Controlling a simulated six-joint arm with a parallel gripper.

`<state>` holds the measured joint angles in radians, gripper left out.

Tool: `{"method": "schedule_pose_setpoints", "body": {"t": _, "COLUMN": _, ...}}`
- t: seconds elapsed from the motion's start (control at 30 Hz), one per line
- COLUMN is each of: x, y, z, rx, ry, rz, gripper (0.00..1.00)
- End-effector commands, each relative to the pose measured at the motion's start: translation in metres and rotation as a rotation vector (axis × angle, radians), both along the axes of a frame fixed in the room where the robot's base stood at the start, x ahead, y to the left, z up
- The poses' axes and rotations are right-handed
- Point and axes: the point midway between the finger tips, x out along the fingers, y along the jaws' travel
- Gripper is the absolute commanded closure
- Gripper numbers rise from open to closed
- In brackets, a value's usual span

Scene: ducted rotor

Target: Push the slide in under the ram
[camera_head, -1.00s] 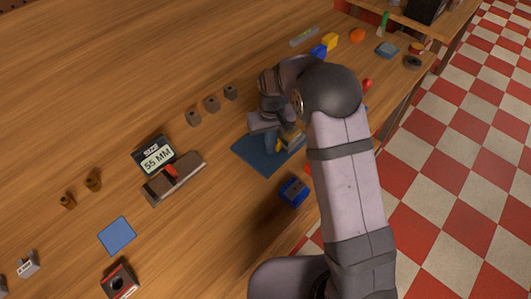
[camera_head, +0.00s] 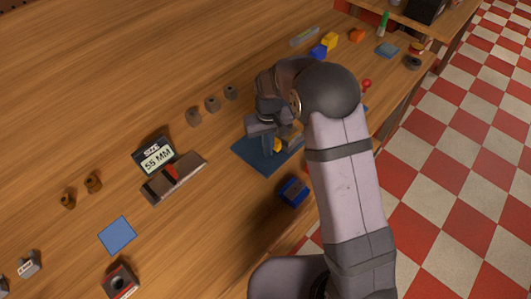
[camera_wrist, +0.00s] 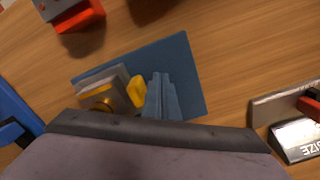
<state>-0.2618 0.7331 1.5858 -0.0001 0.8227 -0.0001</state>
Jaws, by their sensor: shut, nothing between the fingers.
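A flat blue plate (camera_head: 252,158) lies on the table under my gripper, and it also shows in the wrist view (camera_wrist: 186,66). On it, in the wrist view, is a grey block with a gold ring (camera_wrist: 108,92), with a yellow piece (camera_wrist: 137,92) at its right side. I cannot tell which part is the slide and which the ram. In the head view my arm hides much of this unit. My gripper (camera_head: 266,146) points down over the plate. Its fingers (camera_wrist: 162,96) are together and empty, just right of the yellow piece; contact is unclear.
A "55 MM" display (camera_head: 156,157) and a grey block with a red marker (camera_head: 173,178) stand to the left. A blue block (camera_head: 294,191) sits in front of the plate.

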Motion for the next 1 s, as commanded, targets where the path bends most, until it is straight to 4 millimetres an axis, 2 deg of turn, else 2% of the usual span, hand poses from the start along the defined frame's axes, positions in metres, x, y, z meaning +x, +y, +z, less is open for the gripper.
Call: {"method": "schedule_pose_setpoints", "body": {"t": 1.0, "x": 0.000, "y": 0.000, "z": 0.070, "rx": 0.000, "ry": -0.001, "rz": 0.000, "gripper": 1.00}}
